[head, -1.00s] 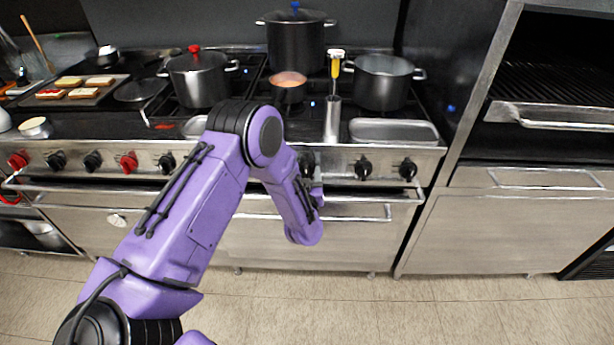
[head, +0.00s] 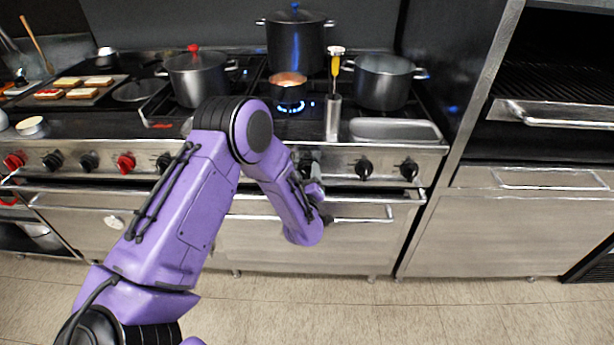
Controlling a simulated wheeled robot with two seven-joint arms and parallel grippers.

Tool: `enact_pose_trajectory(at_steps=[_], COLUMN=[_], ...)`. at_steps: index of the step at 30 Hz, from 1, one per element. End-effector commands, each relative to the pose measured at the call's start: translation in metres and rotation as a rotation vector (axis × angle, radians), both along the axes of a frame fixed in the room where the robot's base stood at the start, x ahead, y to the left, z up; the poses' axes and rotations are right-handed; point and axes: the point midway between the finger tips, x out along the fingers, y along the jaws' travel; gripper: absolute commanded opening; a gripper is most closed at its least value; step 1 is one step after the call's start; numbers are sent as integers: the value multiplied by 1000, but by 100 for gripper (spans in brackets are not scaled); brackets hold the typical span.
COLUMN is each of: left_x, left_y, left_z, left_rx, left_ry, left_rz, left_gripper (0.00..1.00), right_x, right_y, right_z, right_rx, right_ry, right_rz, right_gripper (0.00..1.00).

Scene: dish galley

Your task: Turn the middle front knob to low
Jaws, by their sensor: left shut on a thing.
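The middle front knob (head: 306,161) is a dark knob on the steel front panel, partly hidden behind my purple left arm. My left gripper (head: 310,175) is at this knob and shut on it; its fingers are mostly hidden by the wrist. A blue flame (head: 291,108) burns under the small pan (head: 288,90) on the middle front burner. The knob's pointer cannot be made out. My right gripper is not in view.
Other black knobs (head: 364,168) and red knobs (head: 126,163) line the panel. An oven handle (head: 365,219) runs below. A steel canister (head: 333,118) with a yellow-handled tool, a steel tray (head: 394,130) and a grey pot (head: 383,82) stand at right. The floor in front is clear.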

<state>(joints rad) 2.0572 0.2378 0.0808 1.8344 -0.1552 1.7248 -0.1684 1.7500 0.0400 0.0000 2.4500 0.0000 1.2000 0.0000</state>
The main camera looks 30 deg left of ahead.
Motion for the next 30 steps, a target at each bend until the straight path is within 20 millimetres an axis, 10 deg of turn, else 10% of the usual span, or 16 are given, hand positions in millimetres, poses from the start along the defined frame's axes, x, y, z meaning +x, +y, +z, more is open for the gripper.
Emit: enact_pose_trajectory(at_steps=[10,11,13,23,30], left_x=[0,0,0,-3,-44], left_y=[0,0,0,-2,-28], left_z=[1,1,1,0,-2], left_rx=[-3,-3,-3,-2,-1], left_ry=[-3,-3,-3,0,1], left_rz=[0,0,0,-1,-3], left_gripper=[25,58,80,80,80], right_x=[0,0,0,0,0], right_y=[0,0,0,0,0], right_z=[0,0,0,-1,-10], right_rx=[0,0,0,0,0], right_ry=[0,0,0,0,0], right_rz=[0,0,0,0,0], right_gripper=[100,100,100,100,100])
